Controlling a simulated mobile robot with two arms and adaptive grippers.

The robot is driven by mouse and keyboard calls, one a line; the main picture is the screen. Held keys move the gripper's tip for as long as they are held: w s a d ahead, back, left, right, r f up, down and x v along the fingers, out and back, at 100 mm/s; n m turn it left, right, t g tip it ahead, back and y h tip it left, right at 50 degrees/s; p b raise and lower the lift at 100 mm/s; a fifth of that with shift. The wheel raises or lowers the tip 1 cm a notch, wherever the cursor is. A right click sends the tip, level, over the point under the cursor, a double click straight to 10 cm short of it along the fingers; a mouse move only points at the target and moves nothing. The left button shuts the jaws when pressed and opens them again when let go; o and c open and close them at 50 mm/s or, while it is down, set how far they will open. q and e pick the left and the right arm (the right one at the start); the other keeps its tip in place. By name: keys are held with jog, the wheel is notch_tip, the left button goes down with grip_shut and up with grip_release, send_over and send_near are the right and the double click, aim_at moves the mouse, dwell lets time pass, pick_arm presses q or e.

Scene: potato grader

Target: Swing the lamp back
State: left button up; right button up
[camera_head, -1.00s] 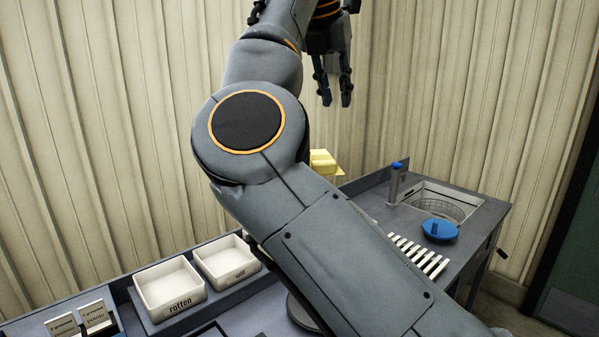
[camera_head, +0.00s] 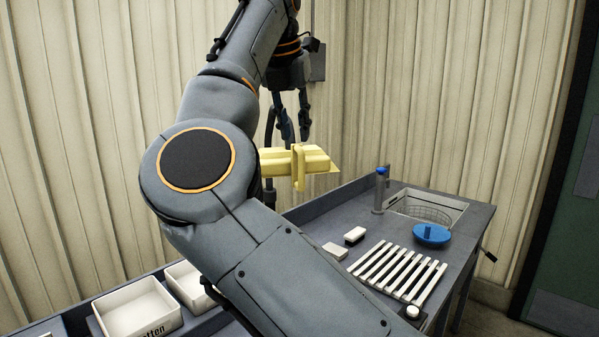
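A yellow lamp head (camera_head: 310,163) with an upright yellow handle stands over the far edge of the bench, partly behind my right arm. A dark post shows beside it, largely hidden. My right gripper (camera_head: 294,136) hangs just above the lamp in the picture, fingers pointing down. Its two fingers are apart with nothing between them. I cannot tell whether a fingertip touches the lamp. My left gripper is not in view.
On the grey bench are a white slatted rack (camera_head: 398,272), a blue lid-like piece (camera_head: 431,234), a grey post with a blue top (camera_head: 381,190) and a sink-like basin (camera_head: 428,208). A white "rotten" bin (camera_head: 137,311) is at lower left. Ribbed walls stand close behind.

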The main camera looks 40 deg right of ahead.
aim_at(301, 161)
jog(key=p+x, duration=0.1)
jog(key=x, duration=0.9)
jog(key=shift+s+d+f, duration=0.1)
jog(key=shift+f, duration=0.15)
grip_shut()
